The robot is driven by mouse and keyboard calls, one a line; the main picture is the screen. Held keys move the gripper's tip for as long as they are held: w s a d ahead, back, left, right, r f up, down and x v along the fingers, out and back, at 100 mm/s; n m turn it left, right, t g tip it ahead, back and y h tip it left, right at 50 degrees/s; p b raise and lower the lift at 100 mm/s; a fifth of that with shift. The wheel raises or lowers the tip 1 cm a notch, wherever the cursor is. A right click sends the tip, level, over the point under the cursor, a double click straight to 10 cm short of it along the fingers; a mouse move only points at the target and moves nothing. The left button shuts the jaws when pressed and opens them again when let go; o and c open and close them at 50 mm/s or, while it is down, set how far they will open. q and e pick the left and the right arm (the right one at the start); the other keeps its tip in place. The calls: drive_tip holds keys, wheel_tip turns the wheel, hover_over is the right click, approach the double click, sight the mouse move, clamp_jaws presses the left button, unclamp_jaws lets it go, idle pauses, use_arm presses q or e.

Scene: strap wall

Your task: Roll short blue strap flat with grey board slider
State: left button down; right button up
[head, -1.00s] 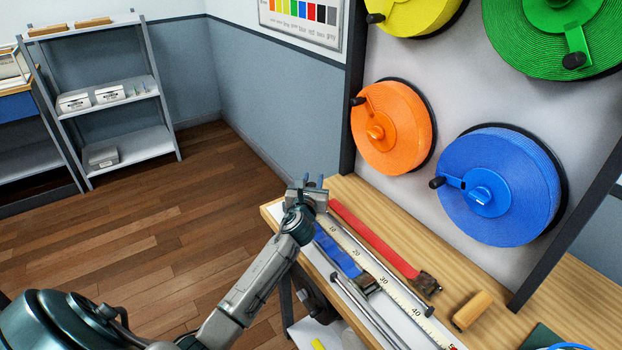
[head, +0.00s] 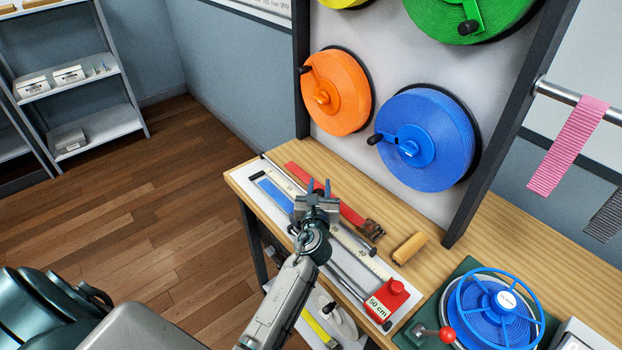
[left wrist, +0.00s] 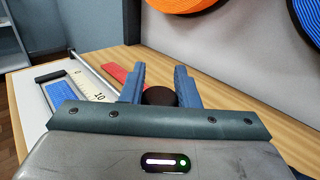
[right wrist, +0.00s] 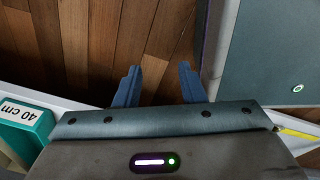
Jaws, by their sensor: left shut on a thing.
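The short blue strap (head: 275,194) lies lengthwise on the pale measuring board (head: 240,178), beside its ruler; its near end is hidden by my left gripper. In the left wrist view the strap (left wrist: 62,96) shows at left, lying flat where visible. My left gripper (head: 318,188) is over the middle of the board, shut on a dark round knob (left wrist: 159,97), which looks like the slider's handle. The rest of the slider is hidden behind the gripper. My right gripper (right wrist: 160,88) is open and empty, with the floor behind it.
A red strap (head: 352,216) with a buckle lies along the board's wall side. A wooden block (head: 410,248), a red 50 cm block (head: 387,300) and a blue-wheeled winder (head: 490,305) stand to the right. Strap reels hang on the upright panel behind.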

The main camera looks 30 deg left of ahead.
use_arm(q)
drive_tip(key=c, duration=1.1)
unclamp_jaws()
drive_tip(key=shift+d, duration=0.1)
drive_tip(key=shift+s+d+f, duration=0.15)
drive_tip(key=shift+s+d, duration=0.05)
drive_tip(key=shift+s, duration=0.3)
drive_tip(key=b+v, duration=0.1)
drive_tip(key=v, duration=0.9)
drive_tip(key=shift+w, duration=0.1)
